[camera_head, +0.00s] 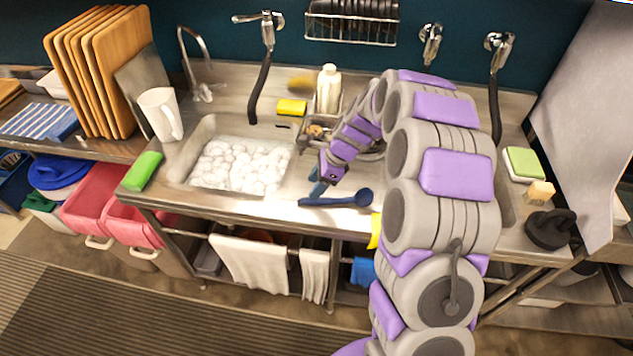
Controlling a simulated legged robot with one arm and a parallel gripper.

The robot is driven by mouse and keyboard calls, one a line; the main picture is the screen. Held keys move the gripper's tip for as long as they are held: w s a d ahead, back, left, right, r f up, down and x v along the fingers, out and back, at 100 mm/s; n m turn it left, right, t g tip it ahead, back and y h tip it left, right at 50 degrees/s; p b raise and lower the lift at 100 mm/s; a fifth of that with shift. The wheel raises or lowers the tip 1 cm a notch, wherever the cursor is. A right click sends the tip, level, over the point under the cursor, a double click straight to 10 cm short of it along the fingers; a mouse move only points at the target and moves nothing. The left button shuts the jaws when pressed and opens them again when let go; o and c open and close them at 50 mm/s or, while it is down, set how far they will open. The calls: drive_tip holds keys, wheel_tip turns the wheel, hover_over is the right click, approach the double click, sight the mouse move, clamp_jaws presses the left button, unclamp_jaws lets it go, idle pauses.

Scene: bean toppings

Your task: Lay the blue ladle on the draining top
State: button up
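The dark blue ladle (335,200) lies roughly level at the front edge of the steel sink unit, its bowl to the right and its handle pointing left. My gripper (318,188) reaches down from the right, just above and behind the middle of the ladle's handle. Its fingertips are small and partly hidden, so I cannot tell whether they are open or touch the handle. The steel draining top (290,215) runs along the front, right of the foam-filled sink basin (202,140). My arm hides much of the unit to the right.
A white bottle (328,88) and a yellow sponge (291,107) are behind. A dark plunger-like item (552,230) sits at right. White towels (252,262) hang below the edge.

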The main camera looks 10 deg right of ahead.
drive_tip(key=w+p+v, duration=0.1)
drive_tip(key=p+v, duration=0.2)
drive_tip(key=v, duration=1.4)
drive_tip(key=shift+s, duration=0.4)
drive_tip(key=shift+d, duration=0.1)
drive_tip(key=s+a+r+n+g+h, duration=0.1)
drive_tip(key=s+a+r+n, duration=0.15)
drive_tip(key=s, duration=0.35)
drive_tip(key=s+a+r+n, duration=0.1)
drive_tip(key=s+n, duration=0.3)
drive_tip(key=s, duration=0.2)
drive_tip(key=s+a+r+n+g+h, duration=0.1)
drive_tip(key=s+n, duration=0.2)
drive_tip(key=s, duration=0.2)
drive_tip(key=s+d+n+h, duration=0.1)
drive_tip(key=s+n, duration=0.4)
drive_tip(key=s, duration=0.6)
drive_tip(key=s+d+f+n+h, duration=0.1)
drive_tip(key=s+n, duration=0.4)
drive_tip(key=s, duration=0.6)
drive_tip(key=shift+f+h, duration=0.35)
drive_tip(key=shift+h, duration=0.25)
drive_tip(key=shift+d, duration=0.15)
